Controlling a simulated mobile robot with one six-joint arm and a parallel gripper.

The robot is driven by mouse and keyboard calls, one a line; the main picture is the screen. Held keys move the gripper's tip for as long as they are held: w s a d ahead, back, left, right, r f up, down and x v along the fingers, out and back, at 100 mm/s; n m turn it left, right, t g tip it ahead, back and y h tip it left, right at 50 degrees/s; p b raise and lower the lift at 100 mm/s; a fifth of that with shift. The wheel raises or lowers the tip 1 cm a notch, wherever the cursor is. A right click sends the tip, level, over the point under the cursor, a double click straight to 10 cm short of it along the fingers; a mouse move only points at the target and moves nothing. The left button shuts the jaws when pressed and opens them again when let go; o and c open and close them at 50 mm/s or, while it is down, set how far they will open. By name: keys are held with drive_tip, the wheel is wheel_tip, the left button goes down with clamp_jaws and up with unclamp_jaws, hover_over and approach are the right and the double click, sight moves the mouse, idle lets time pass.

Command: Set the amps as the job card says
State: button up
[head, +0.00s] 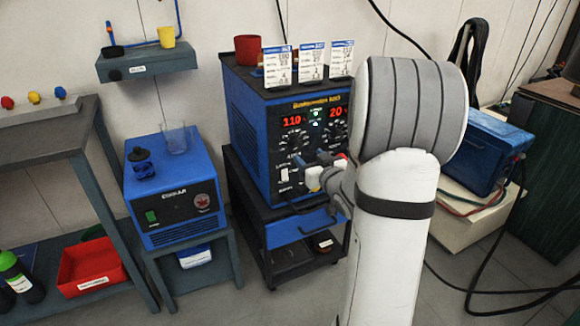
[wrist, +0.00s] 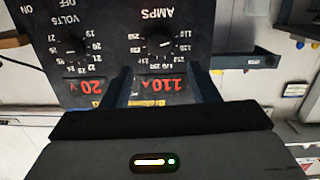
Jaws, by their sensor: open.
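The blue welder (head: 248,135) stands on a dark cart, its black front panel facing forward. Its red displays read 110 on the left and 20 on the right. The wrist view shows the panel upside down, with 110 A (wrist: 174,86), 20 V and the AMPS dial (wrist: 160,45) on its printed scale. My gripper (wrist: 165,82) is open and empty, its two fingers pointing at the panel near the AMPS dial; contact cannot be told. Three job cards (head: 277,66) (head: 312,63) (head: 341,59) stand on the welder; their print is too small to read surely. My arm hides the panel's right side.
A red cup (head: 248,50) stands on the welder. A blue cooler unit (head: 172,190) stands on a stand to the left. A workbench (head: 50,140) is farther left. A blue toolbox (head: 490,150) and black cables lie right of my arm.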

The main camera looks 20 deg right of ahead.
sight(298, 148)
drive_tip(key=shift+t+y, duration=0.3)
drive_tip(key=shift+t, duration=0.2)
drive_tip(key=shift+w+d+f+b, duration=0.1)
drive_tip(key=shift+w+f+b, duration=0.2)
drive_tip(key=shift+w, duration=1)
drive_tip(key=shift+w+a+f+b, duration=0.1)
drive_tip(key=shift+w+f+b, duration=0.2)
drive_tip(key=shift+w, duration=0.95)
drive_tip(key=shift+w+d+f+b, duration=0.15)
drive_tip(key=shift+w+b, duration=0.2)
drive_tip(key=shift+w, duration=0.95)
